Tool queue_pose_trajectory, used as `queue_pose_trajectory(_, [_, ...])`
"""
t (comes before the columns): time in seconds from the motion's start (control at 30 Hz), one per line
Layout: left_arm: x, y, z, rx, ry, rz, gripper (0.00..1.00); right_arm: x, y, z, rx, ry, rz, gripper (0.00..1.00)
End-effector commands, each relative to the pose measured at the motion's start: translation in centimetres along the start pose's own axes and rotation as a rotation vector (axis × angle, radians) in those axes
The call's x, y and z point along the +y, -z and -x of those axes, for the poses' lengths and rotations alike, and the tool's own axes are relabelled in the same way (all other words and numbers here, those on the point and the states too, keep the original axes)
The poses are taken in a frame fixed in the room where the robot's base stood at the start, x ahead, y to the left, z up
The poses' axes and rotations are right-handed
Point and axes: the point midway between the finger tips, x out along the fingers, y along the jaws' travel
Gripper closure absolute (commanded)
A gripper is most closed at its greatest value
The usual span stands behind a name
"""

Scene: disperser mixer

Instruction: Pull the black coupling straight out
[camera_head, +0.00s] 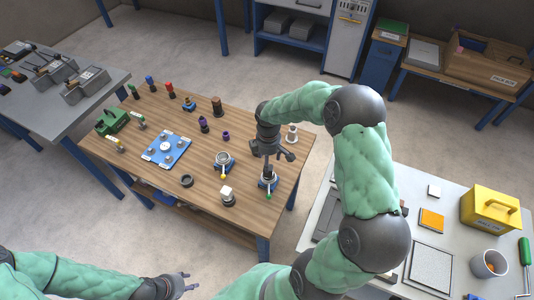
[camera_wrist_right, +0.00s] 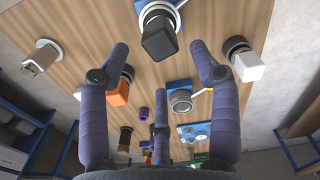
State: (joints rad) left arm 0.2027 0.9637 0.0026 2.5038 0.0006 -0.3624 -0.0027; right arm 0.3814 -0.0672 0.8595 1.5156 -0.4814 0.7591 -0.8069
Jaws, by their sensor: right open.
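The black coupling (camera_wrist_right: 160,40) is a dark block seated in a silver ring on a blue base, at the top of the right wrist view. In the head view its blue station (camera_head: 268,183) with a green-tipped lever stands near the right end of the wooden table (camera_head: 150,115). My right gripper (camera_head: 272,155) is open above this station and partly hides the coupling. In the wrist view its spread fingers lie either side of the coupling's line, with no contact visible. My left gripper (camera_head: 187,282) is open and empty at the bottom of the head view, away from the table.
A similar ring station (camera_head: 223,160) with a yellow-tipped lever and a white cube (camera_head: 227,192) stand left of the coupling. A pale post (camera_head: 292,133) stands close behind my right gripper. A blue plate (camera_head: 166,149) lies farther left. Bare wood lies between them.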

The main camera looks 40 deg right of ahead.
Motion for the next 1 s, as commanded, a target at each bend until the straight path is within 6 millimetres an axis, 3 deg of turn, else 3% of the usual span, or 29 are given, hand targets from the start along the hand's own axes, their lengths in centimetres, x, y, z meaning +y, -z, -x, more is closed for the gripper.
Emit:
queue_pose_trajectory(0.2, [-0.2,0.1,-0.6,0.001,0.000,0.000,0.60,-0.1,0.0,-4.0,-0.001,0.003,0.001,0.37])
queue_pose_trajectory(0.4, [-0.3,0.1,-0.9,0.001,0.000,0.000,0.60,0.0,0.0,-6.6,0.000,0.001,0.000,0.37])
queue_pose_trajectory(0.6, [-0.4,0.1,-1.1,0.001,0.000,0.000,0.60,0.0,0.0,-7.8,0.001,0.001,0.000,0.37])
queue_pose_trajectory(0.9, [-0.4,0.1,-1.1,0.001,0.000,0.000,0.60,0.0,0.0,-7.9,0.001,0.000,0.000,0.37])
queue_pose_trajectory(0.93, [-0.4,0.1,-1.1,0.001,0.000,0.000,0.60,0.0,0.0,-7.9,0.001,0.000,0.000,0.40])
queue_pose_trajectory(1.0, [-0.4,0.1,-1.1,0.001,0.000,0.000,0.60,0.0,0.0,-7.9,0.001,0.000,0.000,0.60])
